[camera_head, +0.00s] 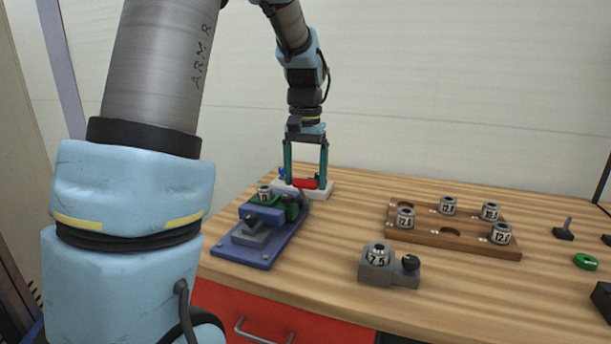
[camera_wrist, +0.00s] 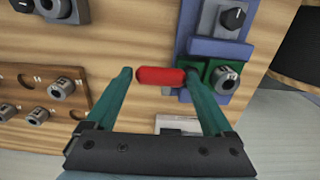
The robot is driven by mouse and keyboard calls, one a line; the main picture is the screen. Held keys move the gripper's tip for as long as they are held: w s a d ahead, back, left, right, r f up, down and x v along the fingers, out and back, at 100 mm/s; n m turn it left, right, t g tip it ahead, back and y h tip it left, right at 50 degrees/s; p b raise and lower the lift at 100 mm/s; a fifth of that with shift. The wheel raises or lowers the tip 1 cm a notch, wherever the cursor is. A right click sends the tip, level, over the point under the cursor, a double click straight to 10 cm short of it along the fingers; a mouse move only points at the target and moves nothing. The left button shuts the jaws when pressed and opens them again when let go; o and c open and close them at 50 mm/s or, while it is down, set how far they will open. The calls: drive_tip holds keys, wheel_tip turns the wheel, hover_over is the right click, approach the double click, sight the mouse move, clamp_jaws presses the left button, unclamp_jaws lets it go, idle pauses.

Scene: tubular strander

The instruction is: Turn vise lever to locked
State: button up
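The vise (camera_head: 262,235) has a blue base and a green jaw at the table's left back, with a numbered grey die (camera_head: 264,192) seated in the jaw. It also shows in the wrist view (camera_wrist: 212,47). The red lever handle (camera_head: 306,183) lies just beyond the green jaw; in the wrist view it is a red cylinder (camera_wrist: 160,76). My gripper (camera_head: 306,180) points down over it with teal fingers wide apart. The lever's pivot is hidden.
A white block (camera_head: 322,191) sits beneath my gripper. A wooden rack (camera_head: 430,238) with several dies stands right of centre. A grey fixture (camera_head: 377,272) marked 7.5 with a black knob is in front. Table between vise and rack is clear.

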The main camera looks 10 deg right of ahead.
clamp_jaws()
idle(0.5)
